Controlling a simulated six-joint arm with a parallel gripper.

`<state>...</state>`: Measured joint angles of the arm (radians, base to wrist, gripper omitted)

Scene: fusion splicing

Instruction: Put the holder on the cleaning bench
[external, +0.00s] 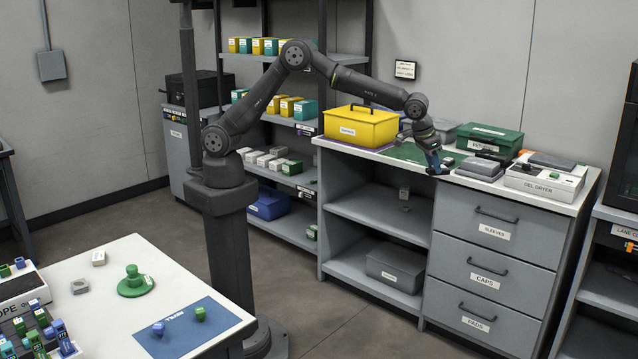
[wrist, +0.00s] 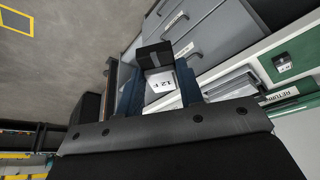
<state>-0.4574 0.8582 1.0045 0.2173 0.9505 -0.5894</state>
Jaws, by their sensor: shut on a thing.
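My gripper (external: 436,163) is over the front edge of the grey counter, pointing down. In the wrist view my gripper (wrist: 158,88) is shut on a small black holder (wrist: 154,54) with a white label. The holder shows as a dark piece at the fingertips (external: 439,170) in the external view; whether it touches the counter I cannot tell. The counter (external: 336,146) has a white top, open shelves at left and drawers at right marked SLEEVES, CAPS and PADS. I cannot tell which surface is the cleaning bench.
A table (external: 165,272) with a blue mat (external: 183,327) is at front left. The floor between is clear.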

